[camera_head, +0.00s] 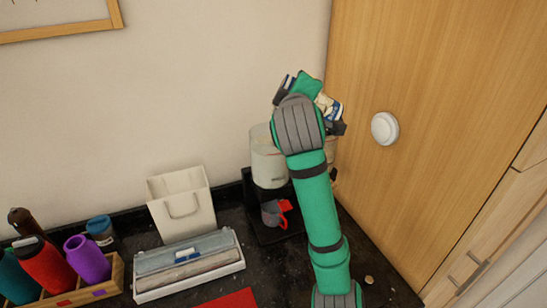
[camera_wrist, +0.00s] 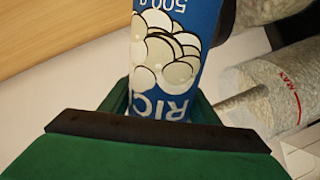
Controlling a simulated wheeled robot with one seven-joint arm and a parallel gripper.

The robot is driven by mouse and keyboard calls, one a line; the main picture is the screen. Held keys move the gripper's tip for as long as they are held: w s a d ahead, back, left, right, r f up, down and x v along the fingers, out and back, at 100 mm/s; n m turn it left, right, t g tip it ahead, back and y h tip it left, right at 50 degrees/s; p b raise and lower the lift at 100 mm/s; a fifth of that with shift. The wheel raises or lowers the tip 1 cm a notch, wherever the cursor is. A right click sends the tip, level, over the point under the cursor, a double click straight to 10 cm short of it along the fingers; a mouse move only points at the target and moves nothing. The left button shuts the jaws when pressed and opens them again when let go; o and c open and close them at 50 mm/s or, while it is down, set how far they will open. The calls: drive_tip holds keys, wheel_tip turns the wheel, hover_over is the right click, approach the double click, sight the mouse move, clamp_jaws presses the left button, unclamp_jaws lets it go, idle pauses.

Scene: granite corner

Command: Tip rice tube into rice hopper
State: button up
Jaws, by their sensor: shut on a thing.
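My gripper (camera_head: 310,100) is raised in front of the wall, above the dispenser and beside the wooden panel. It is shut on the rice tube (camera_wrist: 168,50), a blue tube with white grain pictures and "RIC" and "500 g" lettering. Only a small white and blue part of the rice tube (camera_head: 328,106) shows past my wrist in the head view. A pale see-through hopper (camera_head: 268,160) stands just below and left of my gripper. In the wrist view a grainy hopper (camera_wrist: 258,98) with a red MAX line lies right of the tube. The tube's mouth is hidden.
Another grainy cylinder (camera_wrist: 272,10) shows at the wrist view's top right. A grey and red cup (camera_head: 272,214) stands under the dispenser. A white bag-shaped holder (camera_head: 181,205), a long box (camera_head: 188,265) and a wooden bottle crate (camera_head: 110,282) stand left. A white knob (camera_head: 385,128) is on the panel.

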drive_tip(key=shift+f, duration=0.15)
idle(0.4)
drive_tip(key=shift+f+n, duration=0.15)
drive_tip(key=shift+n, duration=0.25)
drive_tip(key=shift+r+m, duration=1.2)
drive_tip(key=shift+r, duration=0.35)
drive_tip(key=shift+a+r+m+t+y, duration=0.2)
drive_tip(key=shift+r+m+t+y, duration=0.3)
drive_tip(key=shift+m, duration=0.7)
drive_tip(key=shift+r+m, duration=0.65)
drive_tip(key=shift+m, duration=0.45)
